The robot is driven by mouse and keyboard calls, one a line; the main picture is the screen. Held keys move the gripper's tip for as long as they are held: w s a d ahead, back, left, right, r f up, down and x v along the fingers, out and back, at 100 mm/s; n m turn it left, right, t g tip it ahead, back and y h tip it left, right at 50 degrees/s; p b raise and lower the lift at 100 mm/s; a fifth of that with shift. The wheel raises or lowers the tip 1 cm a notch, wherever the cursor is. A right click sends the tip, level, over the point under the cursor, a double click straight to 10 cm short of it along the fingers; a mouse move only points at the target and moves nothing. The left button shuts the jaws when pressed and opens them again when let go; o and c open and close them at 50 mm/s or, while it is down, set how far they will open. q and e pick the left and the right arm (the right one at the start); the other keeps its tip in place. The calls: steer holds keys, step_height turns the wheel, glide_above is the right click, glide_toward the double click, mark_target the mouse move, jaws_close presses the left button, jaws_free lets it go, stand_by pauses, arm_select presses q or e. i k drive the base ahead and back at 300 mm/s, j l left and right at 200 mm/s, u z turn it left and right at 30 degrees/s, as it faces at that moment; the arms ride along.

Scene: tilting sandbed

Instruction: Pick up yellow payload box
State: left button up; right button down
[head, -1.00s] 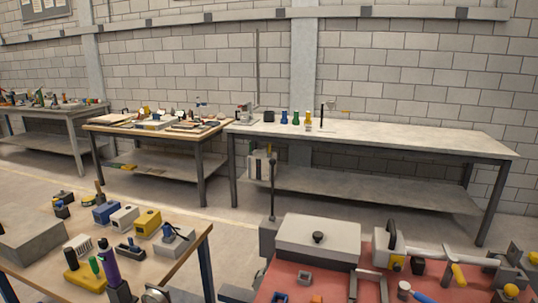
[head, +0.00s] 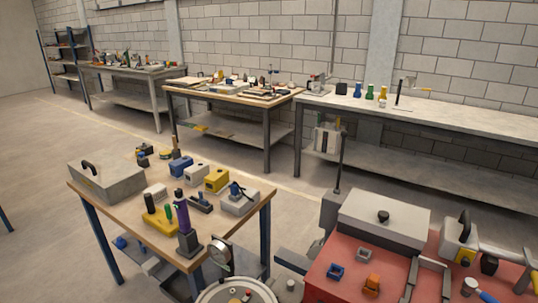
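A small yellow box (head: 217,181), which looks like the payload box, sits on the near wooden table (head: 133,187), towards its back right edge. A white box (head: 196,174) and a blue box (head: 181,165) stand in a row to its left. A grey box with a dark handle on top (head: 239,201) is just to its right and nearer. A yellow holder (head: 158,222) with upright green and dark tools is at the table's front. Neither of my grippers shows in the head view.
A large grey case (head: 107,183) fills the table's left end. A red bench (head: 325,287) with a grey lidded box (head: 380,222) stands at the right. Open floor (head: 55,150) lies to the left. Other workbenches line the back wall.

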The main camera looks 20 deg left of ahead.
mark_target(216, 183)
steer(key=j+z, duration=0.2)
steer(key=j, duration=0.6)
steer(key=k+j+z, duration=0.2)
steer(key=j, duration=0.55)
steer(key=i, duration=0.1)
